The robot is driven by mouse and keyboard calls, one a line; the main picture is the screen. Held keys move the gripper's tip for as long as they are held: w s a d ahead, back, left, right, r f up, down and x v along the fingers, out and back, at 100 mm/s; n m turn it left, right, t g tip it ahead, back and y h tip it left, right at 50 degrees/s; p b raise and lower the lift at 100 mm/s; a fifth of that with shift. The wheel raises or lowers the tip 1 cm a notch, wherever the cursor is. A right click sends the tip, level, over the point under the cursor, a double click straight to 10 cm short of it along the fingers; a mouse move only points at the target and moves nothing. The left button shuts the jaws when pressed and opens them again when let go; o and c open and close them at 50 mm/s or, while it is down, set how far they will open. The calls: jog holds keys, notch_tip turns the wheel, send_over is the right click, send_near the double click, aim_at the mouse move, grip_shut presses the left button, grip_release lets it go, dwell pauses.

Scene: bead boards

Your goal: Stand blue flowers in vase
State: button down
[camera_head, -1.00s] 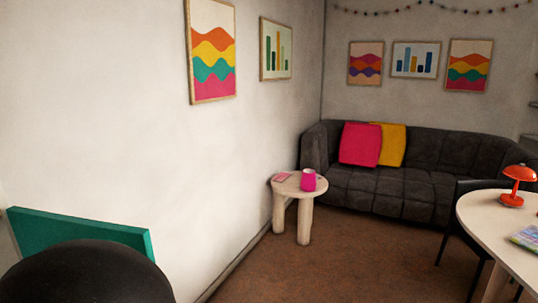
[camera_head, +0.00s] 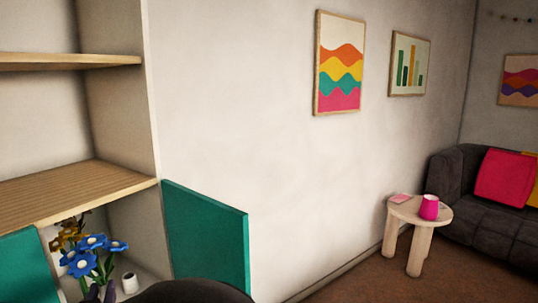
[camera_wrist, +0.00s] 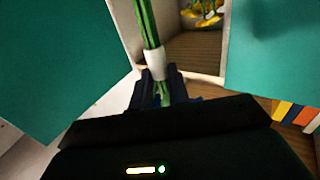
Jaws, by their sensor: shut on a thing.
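The blue flowers (camera_head: 88,256) show at the lower left of the head view, in front of the open lower compartment of the shelf unit. In the wrist view my gripper (camera_wrist: 165,88) is shut on a bundle of green stems (camera_wrist: 148,22) with a white band around it. The stems run up out of the top of that view, so their blossoms are hidden there. A small white cylinder with a dark opening (camera_head: 130,284) stands right of the blue flowers; I cannot tell whether it is the vase.
Yellow-orange flowers (camera_head: 68,237) are behind the blue ones, and yellow blooms (camera_wrist: 207,15) show inside the compartment. Open green doors (camera_head: 205,240) flank the opening. A wooden shelf (camera_head: 70,190) lies above it. A side table (camera_head: 420,212) stands farther right.

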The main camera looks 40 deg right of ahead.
jog(key=w+f+n+t+y+p, duration=0.1)
jog(key=w+f+n+y+p, duration=0.45)
jog(key=f, duration=0.95)
jog(key=d+f+m+p, duration=0.1)
jog(key=d+f, duration=0.3)
jog(key=f, duration=0.4)
jog(key=d+f+p, duration=0.2)
jog(key=d+f, duration=0.3)
jog(key=f, duration=0.3)
jog(key=shift+s+f+m, duration=0.2)
jog(key=shift+s+m, duration=0.1)
jog(key=shift+m, duration=0.05)
jog(key=shift+a, duration=0.1)
